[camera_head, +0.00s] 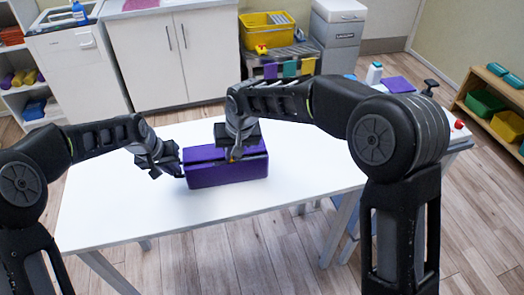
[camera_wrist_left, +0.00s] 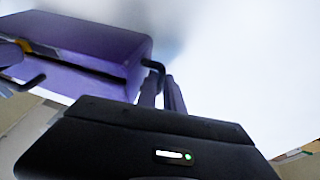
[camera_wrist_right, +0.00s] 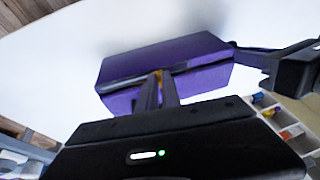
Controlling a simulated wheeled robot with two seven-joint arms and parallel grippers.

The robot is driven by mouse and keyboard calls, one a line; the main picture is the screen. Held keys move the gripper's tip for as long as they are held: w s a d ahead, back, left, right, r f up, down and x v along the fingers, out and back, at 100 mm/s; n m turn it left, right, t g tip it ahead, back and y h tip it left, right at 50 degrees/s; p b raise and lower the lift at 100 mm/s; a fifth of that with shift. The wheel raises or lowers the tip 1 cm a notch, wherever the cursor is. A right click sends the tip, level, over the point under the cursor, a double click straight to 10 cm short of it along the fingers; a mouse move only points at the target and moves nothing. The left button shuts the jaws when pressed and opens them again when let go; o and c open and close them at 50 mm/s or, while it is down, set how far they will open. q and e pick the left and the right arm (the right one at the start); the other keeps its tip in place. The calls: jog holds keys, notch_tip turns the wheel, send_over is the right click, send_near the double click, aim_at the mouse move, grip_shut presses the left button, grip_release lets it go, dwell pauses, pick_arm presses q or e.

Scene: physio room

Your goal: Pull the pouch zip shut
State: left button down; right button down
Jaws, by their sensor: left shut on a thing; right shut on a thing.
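The purple box-shaped pouch (camera_head: 228,174) lies on the white table (camera_head: 120,205). A dark slit runs along it, seen in the right wrist view on the pouch (camera_wrist_right: 200,50). My left gripper (camera_head: 178,168) is at the pouch's left end, shut on a black end loop (camera_wrist_left: 153,66). My right gripper (camera_head: 235,154) reaches down from above, shut on the small orange-yellow zip pull (camera_wrist_right: 157,78) near the middle of the slit. The fingers partly hide the pull. In the left wrist view, the slit between the pouch's two edges (camera_wrist_left: 95,58) looks open towards the loop.
The table around the pouch is largely clear. A white-capped bottle (camera_head: 374,73) and a purple folded item (camera_head: 397,85) stand at the far right. A trolley with a yellow bin (camera_head: 266,32) stands behind the table.

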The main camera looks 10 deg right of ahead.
pick_arm(q)
jog(key=shift+d, duration=0.1)
pick_arm(e)
jog(key=shift+a, duration=2.05)
jog(key=c, duration=1.4)
grip_release()
jog(key=shift+o, duration=0.2)
jog(key=shift+r, duration=0.1)
notch_tip(320, 180, up, 8)
pick_arm(q)
jog(key=c, duration=1.5)
grip_release()
